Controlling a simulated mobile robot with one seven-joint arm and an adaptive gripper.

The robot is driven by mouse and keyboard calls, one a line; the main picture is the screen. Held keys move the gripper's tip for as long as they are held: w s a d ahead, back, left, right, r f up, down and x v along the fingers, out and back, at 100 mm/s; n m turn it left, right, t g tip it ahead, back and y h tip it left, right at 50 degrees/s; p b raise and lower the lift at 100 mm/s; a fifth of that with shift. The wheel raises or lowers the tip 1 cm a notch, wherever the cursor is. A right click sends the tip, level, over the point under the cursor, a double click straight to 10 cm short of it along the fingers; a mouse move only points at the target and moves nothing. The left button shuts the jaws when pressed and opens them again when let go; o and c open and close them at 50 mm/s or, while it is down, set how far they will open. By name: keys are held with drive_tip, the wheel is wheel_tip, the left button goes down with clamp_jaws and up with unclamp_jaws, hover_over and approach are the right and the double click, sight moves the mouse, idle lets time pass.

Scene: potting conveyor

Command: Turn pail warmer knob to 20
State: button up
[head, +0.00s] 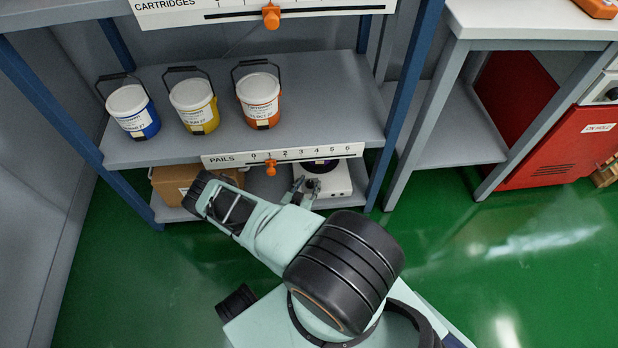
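The pail warmer (336,184) is a low white unit on the bottom shelf, under the right part of the PAILS strip, with a dark round top partly hidden by that strip. My gripper (306,187) is at the left part of the warmer's front face, with its fingers pointing toward it. The knob cannot be made out clearly; the fingers cover that area. The knob's setting and any 20 mark cannot be read. The fingers are too small here to tell whether they are open, shut or touching the knob.
Blue (133,111), yellow (195,107) and orange (259,100) pails stand on the middle shelf. The PAILS strip (225,159) has an orange slider (271,168) near 1. A cardboard box (177,183) sits lower left. A red cabinet (545,150) stands right; green floor is clear.

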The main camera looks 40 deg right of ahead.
sight(309, 188)
wheel_tip(309, 188, up, 9)
drive_tip(key=shift+r, duration=0.2)
idle(0.3)
